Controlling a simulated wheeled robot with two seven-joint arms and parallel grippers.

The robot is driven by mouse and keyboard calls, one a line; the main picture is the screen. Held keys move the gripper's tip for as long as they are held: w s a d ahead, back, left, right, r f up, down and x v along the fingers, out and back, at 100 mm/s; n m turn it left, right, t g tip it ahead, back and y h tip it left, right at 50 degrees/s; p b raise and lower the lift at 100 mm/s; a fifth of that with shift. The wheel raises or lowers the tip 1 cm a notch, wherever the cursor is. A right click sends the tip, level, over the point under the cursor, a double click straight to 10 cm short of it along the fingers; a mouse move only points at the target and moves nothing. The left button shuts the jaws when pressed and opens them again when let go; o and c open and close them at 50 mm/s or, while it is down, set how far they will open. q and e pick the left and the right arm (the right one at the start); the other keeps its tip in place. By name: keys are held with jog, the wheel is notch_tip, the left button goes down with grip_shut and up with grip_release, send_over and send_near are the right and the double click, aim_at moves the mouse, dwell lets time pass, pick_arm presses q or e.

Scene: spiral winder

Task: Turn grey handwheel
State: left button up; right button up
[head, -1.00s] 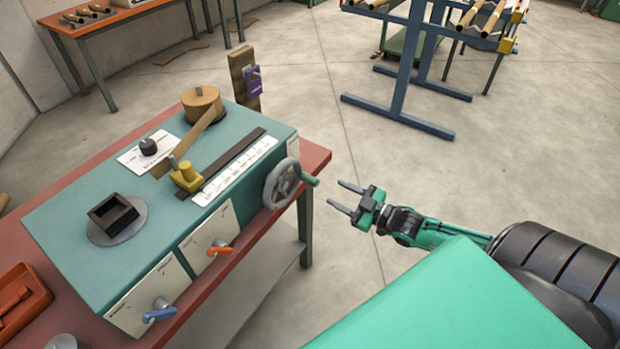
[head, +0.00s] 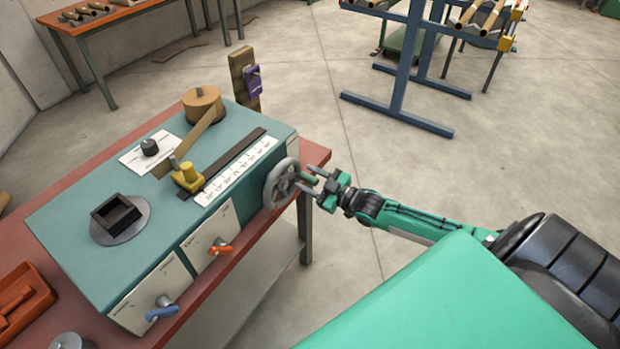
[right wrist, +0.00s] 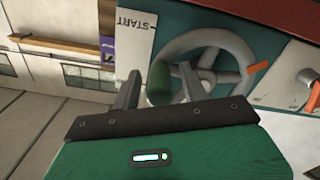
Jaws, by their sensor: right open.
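The grey handwheel (head: 279,184) is on the right end of the teal winder's front face. Its green handle (head: 307,179) sticks out toward my right gripper (head: 313,184). The right gripper is open, with its fingertips at the handle. In the right wrist view, the wheel (right wrist: 207,62) shows its rim and spokes, and the green handle (right wrist: 159,84) stands between the two open fingers (right wrist: 158,88). I cannot tell whether either finger touches it. An orange pointer (right wrist: 258,67) lies at the wheel's right rim. My left gripper is not in view.
The teal winder (head: 75,215) stands on a red-topped bench (head: 316,154). An orange lever (head: 221,248) and a blue lever (head: 160,313) stick out of its front, left of the wheel. A blue rack (head: 404,70) stands behind on open floor.

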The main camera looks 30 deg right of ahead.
grip_shut()
jog(key=shift+r, duration=0.1)
dwell(0.3)
